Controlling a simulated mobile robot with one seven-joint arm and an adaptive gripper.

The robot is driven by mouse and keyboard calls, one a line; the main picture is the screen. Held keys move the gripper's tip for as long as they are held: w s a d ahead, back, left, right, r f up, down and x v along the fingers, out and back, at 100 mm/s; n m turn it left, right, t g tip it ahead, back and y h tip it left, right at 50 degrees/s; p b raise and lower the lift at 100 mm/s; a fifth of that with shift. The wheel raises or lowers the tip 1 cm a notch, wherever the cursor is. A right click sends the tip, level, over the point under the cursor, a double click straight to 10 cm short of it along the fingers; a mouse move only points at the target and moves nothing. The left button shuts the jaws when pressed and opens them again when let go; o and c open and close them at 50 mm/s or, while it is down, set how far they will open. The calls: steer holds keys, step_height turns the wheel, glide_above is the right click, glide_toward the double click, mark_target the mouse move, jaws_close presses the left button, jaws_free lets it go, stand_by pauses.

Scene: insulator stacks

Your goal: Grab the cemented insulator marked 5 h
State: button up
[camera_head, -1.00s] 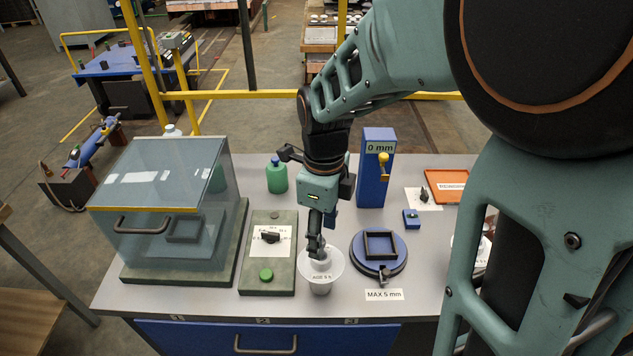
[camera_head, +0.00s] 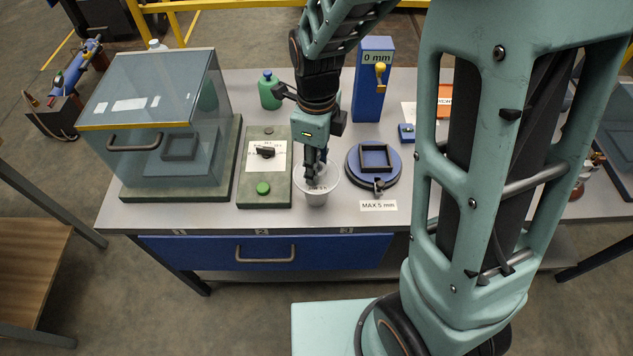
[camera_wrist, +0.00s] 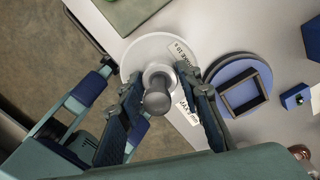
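The white insulator (camera_head: 318,196) stands on the grey bench near its front edge, below my gripper (camera_head: 314,181) in the head view. In the wrist view the insulator (camera_wrist: 137,52) shows as a white disc with a grey metal pin rising from its middle. A label on it (camera_wrist: 184,52) is partly readable; the earlier head frame shows "5 h" on it. My gripper (camera_wrist: 158,88) is open, one finger on each side of the pin. A gap shows between pin and fingers, so it is not clasped.
A round blue stand (camera_head: 374,162) with a black square frame is close on the right, above a "MAX 5 mm" card (camera_head: 377,206). A panel with a green button (camera_head: 263,188) and a glass box (camera_head: 150,110) are left. A blue gauge post (camera_head: 371,85) stands behind.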

jaws_close()
steer(key=shift+w+r, duration=0.1)
steer(key=shift+r, duration=0.05)
